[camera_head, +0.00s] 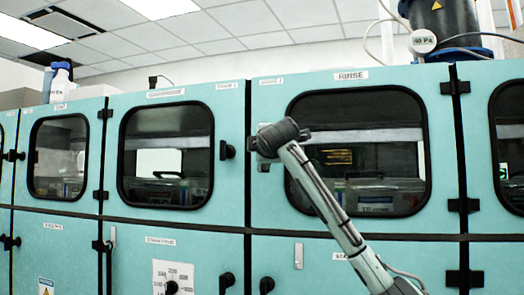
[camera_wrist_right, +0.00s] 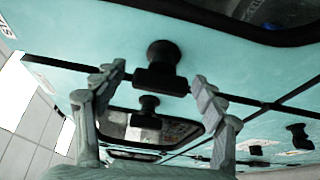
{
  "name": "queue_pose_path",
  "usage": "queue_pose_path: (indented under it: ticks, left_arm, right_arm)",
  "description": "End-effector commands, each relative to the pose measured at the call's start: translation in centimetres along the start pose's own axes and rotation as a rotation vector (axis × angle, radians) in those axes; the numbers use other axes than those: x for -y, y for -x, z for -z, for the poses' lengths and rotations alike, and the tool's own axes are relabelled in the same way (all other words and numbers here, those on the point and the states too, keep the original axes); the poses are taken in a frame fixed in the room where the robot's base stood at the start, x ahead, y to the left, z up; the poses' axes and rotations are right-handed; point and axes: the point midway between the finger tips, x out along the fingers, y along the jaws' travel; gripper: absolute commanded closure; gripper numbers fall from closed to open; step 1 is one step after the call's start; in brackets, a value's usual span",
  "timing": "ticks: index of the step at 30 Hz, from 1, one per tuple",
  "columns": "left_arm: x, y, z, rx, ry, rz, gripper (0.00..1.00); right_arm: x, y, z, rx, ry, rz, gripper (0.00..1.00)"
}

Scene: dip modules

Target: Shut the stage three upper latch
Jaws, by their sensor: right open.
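A black latch (camera_wrist_right: 160,68) with a round knob and a bar stands on the teal door marked RINSE (camera_head: 268,105). In the wrist view it lies ahead between the fingers of my right gripper (camera_wrist_right: 160,95). The fingers are open and apart from it, one on each side. In the head view my right gripper (camera_head: 278,138) is at the left edge of this door and covers most of the latch. The stage labels are too small to read surely. My left gripper is not in view.
A similar latch (camera_head: 226,150) is on the door to the left; the wrist view shows it farther off (camera_wrist_right: 147,117). Lower latches (camera_head: 266,285) sit below the horizontal seam. Black hinges (camera_head: 455,88) line the Rinse door's right edge. The windows (camera_head: 360,150) are closed in.

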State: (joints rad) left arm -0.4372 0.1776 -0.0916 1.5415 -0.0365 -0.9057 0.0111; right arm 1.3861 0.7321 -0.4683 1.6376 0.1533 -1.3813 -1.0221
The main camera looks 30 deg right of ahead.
Motion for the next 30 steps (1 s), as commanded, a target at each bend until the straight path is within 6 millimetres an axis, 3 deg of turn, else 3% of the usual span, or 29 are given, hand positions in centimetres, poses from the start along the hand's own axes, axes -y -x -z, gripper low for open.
queue_pose_path:
  ticks: [8, 21, 30]
  left_arm:
    - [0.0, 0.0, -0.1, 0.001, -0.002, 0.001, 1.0]
    - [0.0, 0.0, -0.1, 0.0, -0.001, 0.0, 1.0]
    - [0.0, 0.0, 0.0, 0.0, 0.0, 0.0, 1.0]
  right_arm:
    - [-0.1, 0.7, 0.0, -0.001, 0.0, -0.002, 0.29]
    - [-0.1, 9.2, 0.0, -0.002, 0.0, -0.003, 0.29]
    - [0.0, 12.0, 0.0, 0.0, 0.0, -0.001, 0.29]
